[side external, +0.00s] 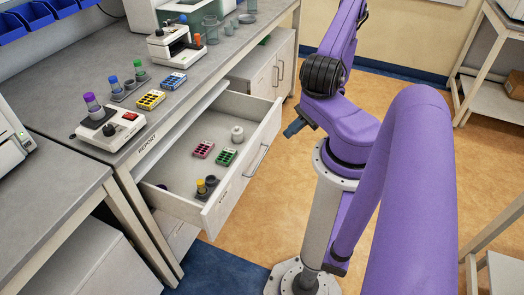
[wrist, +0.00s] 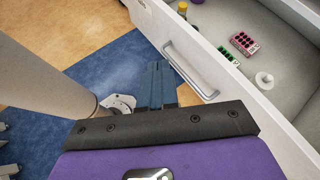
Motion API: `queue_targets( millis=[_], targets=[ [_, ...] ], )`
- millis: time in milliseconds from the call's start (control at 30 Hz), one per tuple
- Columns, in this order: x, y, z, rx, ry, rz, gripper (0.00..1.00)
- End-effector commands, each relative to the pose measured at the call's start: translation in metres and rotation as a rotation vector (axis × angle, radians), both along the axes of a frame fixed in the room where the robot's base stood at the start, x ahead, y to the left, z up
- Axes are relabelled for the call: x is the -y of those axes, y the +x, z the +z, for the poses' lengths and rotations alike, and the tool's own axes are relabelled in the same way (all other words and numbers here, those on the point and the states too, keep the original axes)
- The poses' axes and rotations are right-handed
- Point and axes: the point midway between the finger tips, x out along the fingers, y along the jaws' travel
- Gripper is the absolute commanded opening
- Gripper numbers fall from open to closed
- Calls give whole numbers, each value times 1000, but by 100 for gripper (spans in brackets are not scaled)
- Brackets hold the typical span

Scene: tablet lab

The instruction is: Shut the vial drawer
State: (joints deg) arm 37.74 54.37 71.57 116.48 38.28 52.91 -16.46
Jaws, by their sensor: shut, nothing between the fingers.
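The vial drawer (side external: 180,172) stands pulled out from under the grey counter in the side view. Its white front carries a metal handle (side external: 256,161), which also shows in the wrist view (wrist: 189,70). Inside lie a pink vial rack (side external: 203,149), a green vial rack (side external: 226,157), a white round piece (side external: 237,134) and a small holder with a yellow-topped vial (side external: 205,186). My gripper (side external: 292,129) is shut and empty, outside the drawer front. In the wrist view its blue fingers (wrist: 161,68) lie just left of the handle; I cannot tell whether they touch.
The counter (side external: 66,83) above holds a device with a purple-capped vial (side external: 104,122), yellow (side external: 151,99) and blue (side external: 173,80) racks, and a microscope-like device (side external: 172,46). The floor (side external: 268,200) before the drawer is open.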

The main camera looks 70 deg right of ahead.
Motion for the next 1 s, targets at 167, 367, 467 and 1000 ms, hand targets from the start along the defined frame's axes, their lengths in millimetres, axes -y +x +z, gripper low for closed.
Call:
queue_targets(
  millis=[167,367,467,1000],
  targets=[
    [-4,-19,-23,19,78,-261,0],
    [-13,-33,-46,52,155,-544,0],
    [-18,-37,-57,75,192,-684,0],
    [-27,-32,-81,135,266,-992,0]
  ],
)
